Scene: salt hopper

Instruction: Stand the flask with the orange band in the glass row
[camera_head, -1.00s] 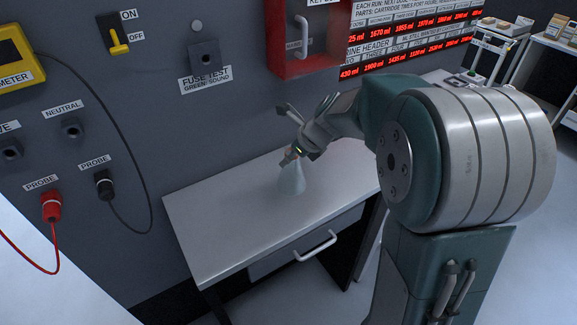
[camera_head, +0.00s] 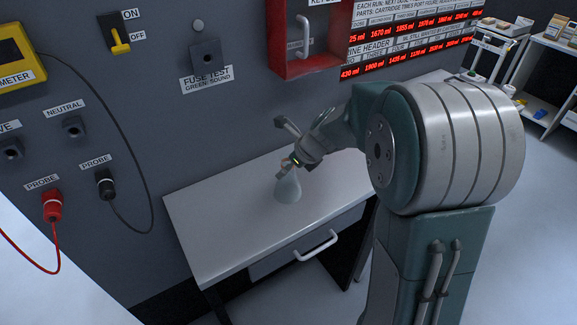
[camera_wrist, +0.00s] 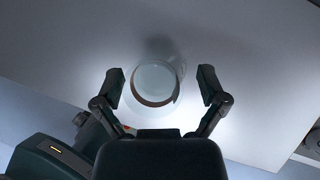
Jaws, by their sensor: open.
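A pale conical flask (camera_head: 288,188) stands upright on the grey table below my gripper. In the wrist view the flask (camera_wrist: 154,82) shows from above, its round mouth between my fingers, with a brownish-orange ring visible inside its outline. My gripper (camera_head: 302,143) is open above and around the flask's neck. In the wrist view the fingers (camera_wrist: 161,88) are spread wide, one on each side of the flask with gaps left and right, and it is not held. I cannot make out a glass row in these views.
The table (camera_head: 225,235) is otherwise bare and has a drawer with a white handle (camera_head: 316,246). A wall with a red box (camera_head: 340,62) and a fuse-test socket (camera_head: 206,55) rises behind it. Shelves with small goods (camera_head: 500,27) stand at far right.

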